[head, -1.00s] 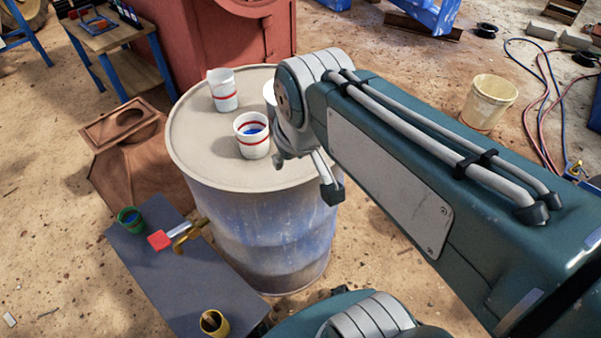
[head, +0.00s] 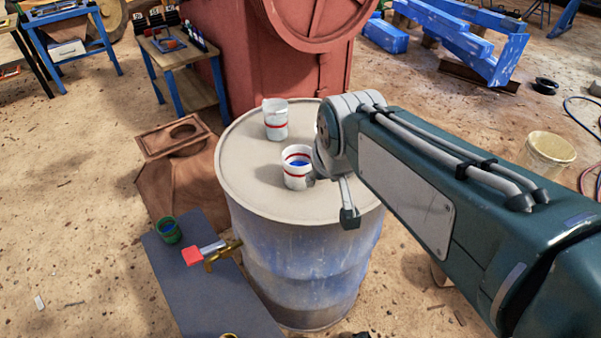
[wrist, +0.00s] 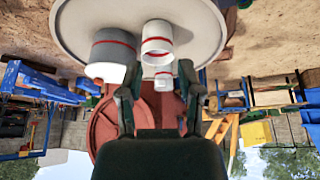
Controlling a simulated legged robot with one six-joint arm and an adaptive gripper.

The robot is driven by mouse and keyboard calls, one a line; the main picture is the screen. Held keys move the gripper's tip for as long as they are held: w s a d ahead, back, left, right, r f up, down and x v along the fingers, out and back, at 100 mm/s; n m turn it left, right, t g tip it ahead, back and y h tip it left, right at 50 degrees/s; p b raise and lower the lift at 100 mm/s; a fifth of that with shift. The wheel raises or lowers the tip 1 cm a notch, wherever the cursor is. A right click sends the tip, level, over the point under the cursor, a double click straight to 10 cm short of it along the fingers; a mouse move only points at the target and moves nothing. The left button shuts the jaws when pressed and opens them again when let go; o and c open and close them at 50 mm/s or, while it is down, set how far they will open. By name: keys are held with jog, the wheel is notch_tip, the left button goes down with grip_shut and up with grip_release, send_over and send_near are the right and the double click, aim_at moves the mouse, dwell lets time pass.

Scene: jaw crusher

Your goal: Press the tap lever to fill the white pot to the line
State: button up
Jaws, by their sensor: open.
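A white pot (head: 297,178) with red bands stands upright on the drum (head: 240,185) and holds blue liquid; its level against the line cannot be told. A second banded white pot (head: 275,130) stands behind it. The brass tap (head: 222,255) with its red lever end (head: 192,256) is low at the drum's left side. My gripper (wrist: 160,72) is open in the wrist view; only part of it shows in the head view, right of the liquid-holding pot. The upside-down wrist view shows a grey-shaded pot (wrist: 113,52), a white pot (wrist: 157,45) and another pot beyond, with nothing gripped.
A green cup (head: 167,236) with blue contents stands on the dark board (head: 210,300) beside the tap. A brown hopper-like piece (head: 172,180) is left of the drum, the red crusher (head: 280,65) behind it. A cream bucket (head: 548,158) stands at right.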

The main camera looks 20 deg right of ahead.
jog(key=w+a+f, duration=0.1)
jog(key=w+f, duration=0.2)
jog(key=w, duration=0.6)
send_near(284, 166)
jog(key=shift+n+g, duration=0.3)
jog(key=x, duration=1)
jog(key=shift+w+f, duration=0.15)
jog(key=shift+w, duration=0.35)
grip_shut()
